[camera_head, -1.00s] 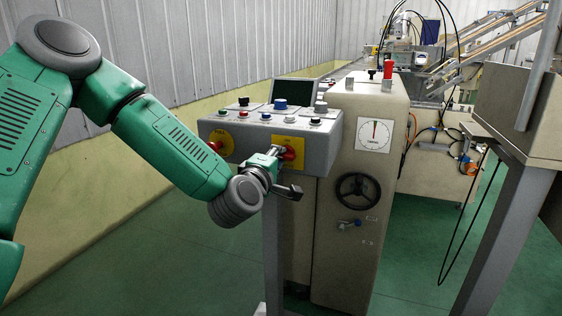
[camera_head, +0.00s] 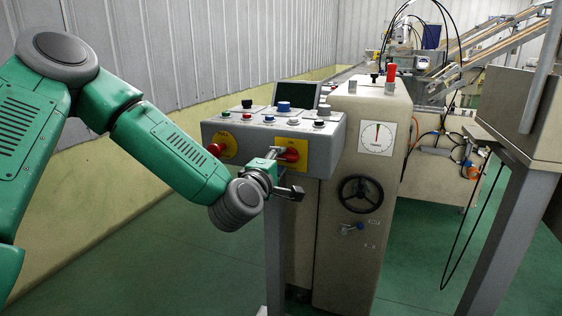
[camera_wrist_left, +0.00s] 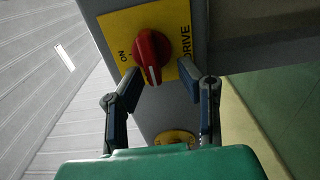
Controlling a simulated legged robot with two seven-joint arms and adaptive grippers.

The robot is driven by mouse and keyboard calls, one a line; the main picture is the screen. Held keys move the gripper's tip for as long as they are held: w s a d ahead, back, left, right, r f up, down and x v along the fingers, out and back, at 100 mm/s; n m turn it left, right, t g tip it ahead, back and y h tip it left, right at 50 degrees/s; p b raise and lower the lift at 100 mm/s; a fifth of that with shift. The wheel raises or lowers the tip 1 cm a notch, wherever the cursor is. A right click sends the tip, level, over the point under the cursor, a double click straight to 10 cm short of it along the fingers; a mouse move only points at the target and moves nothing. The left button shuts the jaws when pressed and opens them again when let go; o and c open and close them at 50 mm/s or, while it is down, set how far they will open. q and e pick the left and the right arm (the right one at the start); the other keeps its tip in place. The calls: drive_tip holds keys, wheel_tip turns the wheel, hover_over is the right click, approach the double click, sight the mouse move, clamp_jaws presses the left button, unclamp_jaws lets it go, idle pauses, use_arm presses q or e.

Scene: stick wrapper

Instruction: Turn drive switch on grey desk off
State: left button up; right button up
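The drive switch is a red rotary knob (camera_head: 290,155) on a yellow plate on the front of the grey desk (camera_head: 325,157). In the left wrist view the knob (camera_wrist_left: 150,57) stands out from the yellow plate (camera_wrist_left: 117,24), which reads ON and DRIVE. My left gripper (camera_head: 279,172) is at the knob, just below it. In the left wrist view my left gripper (camera_wrist_left: 161,84) is open, its fingers apart on either side of the knob's lower end. I cannot tell whether either finger touches it. My right gripper is not in view.
Another red knob (camera_head: 214,150) sits on a yellow plate at the desk's left. Several buttons and a dark screen (camera_head: 297,93) are on top. A beige machine cabinet (camera_head: 353,255) with a black handwheel (camera_head: 360,194) stands close on the right. The green floor at left is clear.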

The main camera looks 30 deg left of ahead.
use_arm(q)
drive_tip(key=v, duration=0.7)
drive_tip(key=shift+s, duration=0.15)
idle(0.4)
